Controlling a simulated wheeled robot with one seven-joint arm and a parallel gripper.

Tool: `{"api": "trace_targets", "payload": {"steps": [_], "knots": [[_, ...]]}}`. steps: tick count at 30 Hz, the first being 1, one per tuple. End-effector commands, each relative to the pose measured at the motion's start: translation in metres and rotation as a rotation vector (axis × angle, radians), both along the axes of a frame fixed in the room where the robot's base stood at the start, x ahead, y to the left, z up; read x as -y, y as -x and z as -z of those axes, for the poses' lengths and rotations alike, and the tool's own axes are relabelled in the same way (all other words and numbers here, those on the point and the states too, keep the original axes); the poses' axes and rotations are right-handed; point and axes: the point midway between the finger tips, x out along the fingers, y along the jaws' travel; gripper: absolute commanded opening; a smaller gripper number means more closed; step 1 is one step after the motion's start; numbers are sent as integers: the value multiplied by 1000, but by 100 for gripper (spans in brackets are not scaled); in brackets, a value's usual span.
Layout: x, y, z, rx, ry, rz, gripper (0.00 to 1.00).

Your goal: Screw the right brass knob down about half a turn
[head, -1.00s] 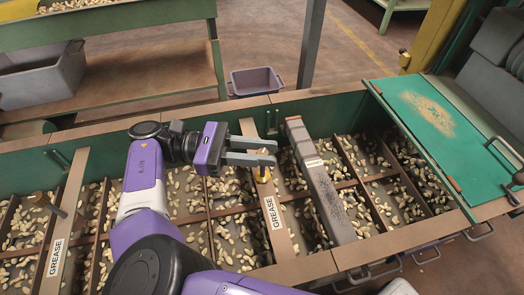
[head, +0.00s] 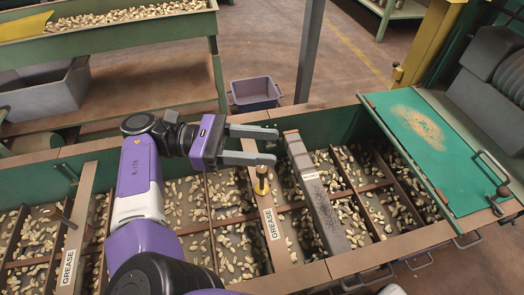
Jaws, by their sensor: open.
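The right brass knob (head: 262,186) stands upright on the right grease-labelled bar (head: 274,231) across the hopper. My gripper (head: 277,146) is open and empty, with its two grey fingers pointing right. In the picture the fingers lie just above the knob, and the lower finger is close over its top. I cannot tell the exact height gap, or whether the finger touches it. The knob is not between the fingers.
A grey beam (head: 320,203) with a reddish end crosses the hopper just right of the knob. Nuts fill the compartments around the bars. A green lid (head: 425,150) with a handle lies at the right. A grey bin (head: 255,93) stands on the floor behind.

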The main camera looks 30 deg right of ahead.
Motion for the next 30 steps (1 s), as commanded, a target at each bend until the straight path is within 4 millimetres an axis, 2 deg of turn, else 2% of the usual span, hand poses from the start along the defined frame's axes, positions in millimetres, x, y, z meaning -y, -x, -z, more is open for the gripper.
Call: {"api": "trace_targets", "payload": {"steps": [1, 6, 12, 15, 21, 30], "knots": [[0, 0, -18, 1, 2, 1, 46], [1, 1, -56, 1, 2, 2, 46], [0, 1, -95, 1, 1, 2, 46], [1, 1, -109, 0, 0, 3, 46], [1, 1, -121, -2, -1, 3, 46], [1, 1, -122, -2, -1, 3, 46]]}}
